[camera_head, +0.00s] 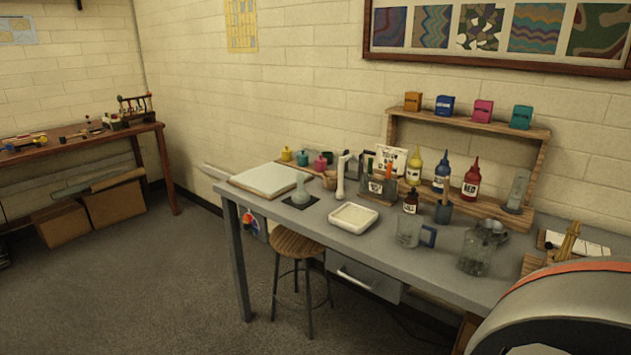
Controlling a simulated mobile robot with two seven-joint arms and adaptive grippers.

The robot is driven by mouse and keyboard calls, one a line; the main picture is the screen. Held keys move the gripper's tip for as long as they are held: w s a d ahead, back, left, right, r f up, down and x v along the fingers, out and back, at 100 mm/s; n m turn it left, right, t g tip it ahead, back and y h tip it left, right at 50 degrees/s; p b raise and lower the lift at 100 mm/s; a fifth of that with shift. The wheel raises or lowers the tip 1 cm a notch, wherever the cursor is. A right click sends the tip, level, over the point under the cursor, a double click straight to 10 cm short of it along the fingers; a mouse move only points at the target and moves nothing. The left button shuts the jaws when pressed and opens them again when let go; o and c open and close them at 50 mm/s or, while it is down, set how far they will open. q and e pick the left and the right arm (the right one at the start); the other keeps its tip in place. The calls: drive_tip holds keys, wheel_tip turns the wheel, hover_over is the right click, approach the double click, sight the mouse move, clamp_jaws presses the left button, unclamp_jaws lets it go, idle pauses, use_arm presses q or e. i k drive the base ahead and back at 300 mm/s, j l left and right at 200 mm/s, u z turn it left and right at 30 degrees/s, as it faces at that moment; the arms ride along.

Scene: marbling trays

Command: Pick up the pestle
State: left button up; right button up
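A small brown bowl like a mortar (329,181) stands on the grey workbench (385,235), behind the white tray. A slim, pale upright piece (341,178) with a rounded top stands right beside it and may be the pestle. At this size I cannot tell for sure, nor whether it stands in the bowl or on the bench. A glassy muller-like piece (301,191) sits on a dark square further left. Neither of my grippers shows in the head view.
A white tray (353,228) lies near the front edge, with a clear jug (409,231) and a glass jar (474,254) to its right. Paint bottles (471,181) and a wooden shelf (540,161) stand behind. A stool (297,246) stands at the bench front.

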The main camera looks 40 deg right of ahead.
sight(340, 192)
drive_tip(key=i, duration=1.5)
drive_tip(key=i+z, duration=0.45)
drive_tip(key=i+j+z, duration=0.25)
drive_tip(key=z, duration=0.15)
drive_tip(key=i+z, duration=0.1)
drive_tip(key=z, duration=1.55)
